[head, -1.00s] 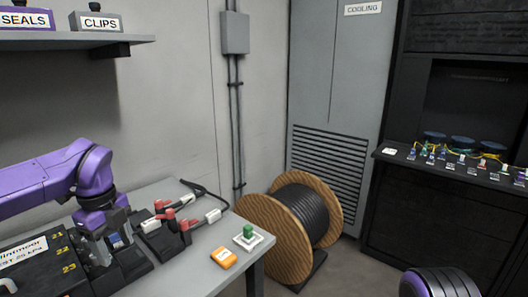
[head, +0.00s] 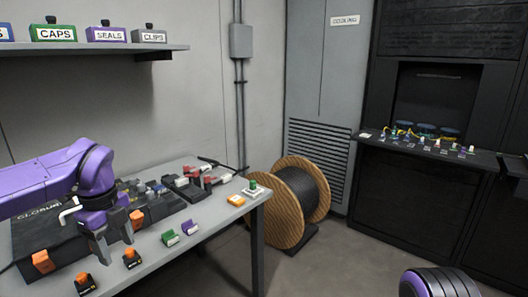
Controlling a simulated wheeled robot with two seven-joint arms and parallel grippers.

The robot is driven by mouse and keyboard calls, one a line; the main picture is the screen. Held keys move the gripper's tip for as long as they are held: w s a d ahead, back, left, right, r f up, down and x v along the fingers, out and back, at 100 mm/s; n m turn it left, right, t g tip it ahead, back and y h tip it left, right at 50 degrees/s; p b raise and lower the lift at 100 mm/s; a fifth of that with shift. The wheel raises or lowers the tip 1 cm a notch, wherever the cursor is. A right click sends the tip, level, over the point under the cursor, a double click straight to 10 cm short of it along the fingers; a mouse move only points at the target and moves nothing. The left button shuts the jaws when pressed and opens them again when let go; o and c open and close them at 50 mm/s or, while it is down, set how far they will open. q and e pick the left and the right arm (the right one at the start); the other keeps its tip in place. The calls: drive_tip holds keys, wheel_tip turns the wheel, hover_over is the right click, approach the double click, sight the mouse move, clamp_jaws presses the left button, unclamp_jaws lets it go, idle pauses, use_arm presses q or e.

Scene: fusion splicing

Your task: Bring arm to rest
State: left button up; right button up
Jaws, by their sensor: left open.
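My left arm comes in from the left in purple and black. Its gripper (head: 109,247) points down over the front part of the grey workbench (head: 178,262), beside a black case (head: 60,235). The left gripper is open, with nothing seen between its fingers. My right gripper is not in view; only a rounded black and purple part of my body shows at the bottom right.
Small orange-topped blocks (head: 131,259), a green block (head: 170,238) and a purple block (head: 190,227) lie along the bench front. A cable reel (head: 288,205) stands on the floor past the bench. A shelf (head: 95,47) with labelled boxes hangs above. The middle floor is clear.

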use_arm(q)
drive_tip(key=w+a+f+m+t+y, duration=0.35)
drive_tip(key=f+m+y, duration=0.3)
drive_tip(key=m, duration=0.55)
drive_tip(key=s+d+f+m+t, duration=0.2)
drive_tip(key=d+f+m, duration=0.1)
drive_tip(key=f+m, duration=0.6)
drive_tip(key=s+d+f+m+t, duration=0.2)
drive_tip(key=s+f+m, duration=0.1)
drive_tip(key=f+m, duration=0.6)
drive_tip(key=s+f+m+g+h, duration=0.1)
drive_tip(key=s+f+m, duration=0.6)
drive_tip(key=s, duration=0.7)
drive_tip(key=s+f+m+g+h, duration=0.2)
drive_tip(key=s+f+m, duration=0.5)
drive_tip(key=s, duration=0.8)
wheel_tip(320, 180, down, 3)
drive_tip(key=shift+d+g, duration=0.2)
drive_tip(key=shift+g, duration=0.55)
drive_tip(key=shift+c, duration=0.3)
